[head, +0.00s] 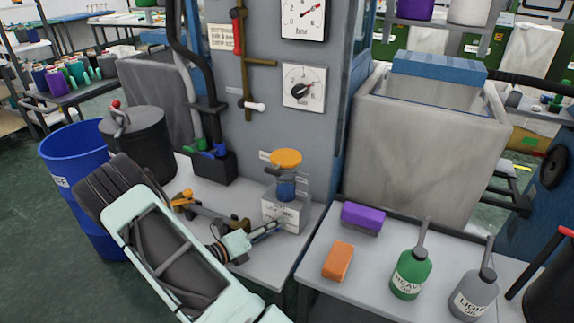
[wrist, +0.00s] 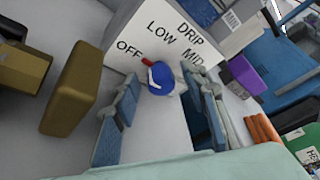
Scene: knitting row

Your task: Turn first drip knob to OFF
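The drip oiler is a white-grey box (head: 288,213) with a blue reservoir and an orange cap (head: 286,158), on the metal table in the head view. In the wrist view its panel (wrist: 150,18) reads DRIP, OFF, LOW and MID. The blue knob (wrist: 164,79) is on this panel. Its red pointer (wrist: 148,62) points up-left toward the OFF side; whether it is exactly at OFF I cannot tell. My gripper (wrist: 165,92) is open, with one finger on each side of the knob. Contact is not clear. In the head view my gripper (head: 262,230) is beside the box's front.
A purple block (head: 362,217), an orange block (head: 338,260), a green HEAVY oil bottle (head: 411,273) and a grey LIGHT bottle (head: 473,296) stand on the right table. Brown and orange fittings (head: 185,200) lie left of my gripper. Hoses and gauges are on the grey column behind.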

